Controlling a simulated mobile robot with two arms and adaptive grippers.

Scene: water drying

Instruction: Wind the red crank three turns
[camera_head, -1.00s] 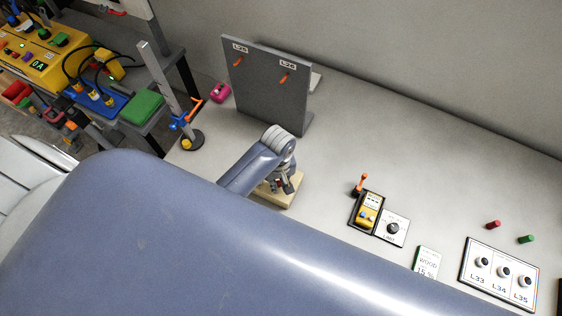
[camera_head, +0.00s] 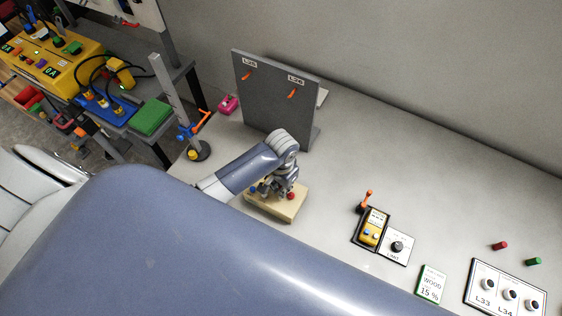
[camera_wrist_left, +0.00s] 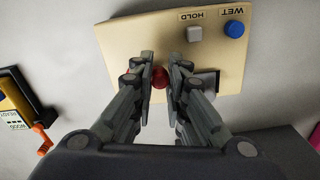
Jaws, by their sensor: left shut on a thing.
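The red crank's knob (camera_wrist_left: 160,77) shows between the two fingers of my left gripper (camera_wrist_left: 161,66) in the left wrist view. The fingers are shut on it and hide most of the crank. It sits over a pale wooden block (camera_wrist_left: 120,45) that carries a blue WET button (camera_wrist_left: 234,29) and a grey HOLD button (camera_wrist_left: 194,34). In the head view my left gripper (camera_head: 285,187) points down over the same block (camera_head: 268,208), with a red spot (camera_head: 291,196) beside its fingers. My right gripper is out of view.
A grey upright panel (camera_head: 275,105) with orange levers stands behind the block. A yellow meter (camera_head: 371,228) with an orange handle and a dial plate (camera_head: 397,247) lie to the right. A stand (camera_head: 178,110) is at the left. The table between is bare.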

